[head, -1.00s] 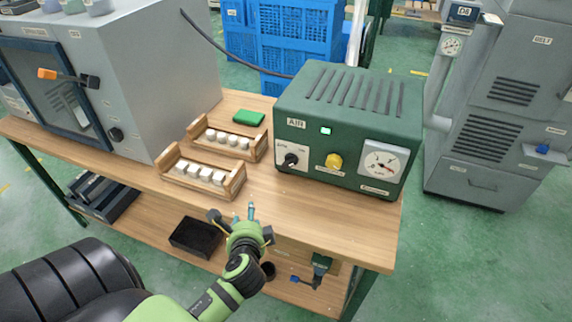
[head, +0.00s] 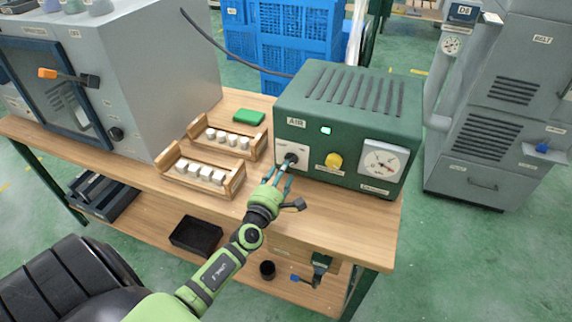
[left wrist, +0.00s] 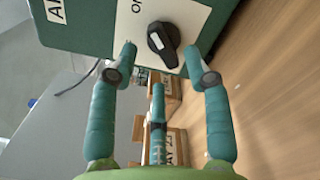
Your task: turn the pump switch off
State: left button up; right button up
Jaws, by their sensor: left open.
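The green pump box (head: 345,120) labelled AIR stands on the wooden bench. Its black rotary switch (head: 290,159) sits on a white plate at the lower left of the front, and a small lamp (head: 326,131) above it glows pale green. My left gripper (head: 277,178) is open right in front of the switch. In the left wrist view the switch (left wrist: 163,44) lies ahead of and between the teal fingertips (left wrist: 160,62), with a white mark on its knob; I cannot tell whether they touch it. The right gripper is not in view.
A yellow knob (head: 333,161) and a pressure gauge (head: 383,166) share the box front. Two wooden racks (head: 236,183) with white blocks and a green block (head: 249,118) stand to the left. A grey cabinet (head: 190,75) is further left.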

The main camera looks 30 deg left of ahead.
pick_arm(q)
jog(key=x, duration=0.4)
grip_shut()
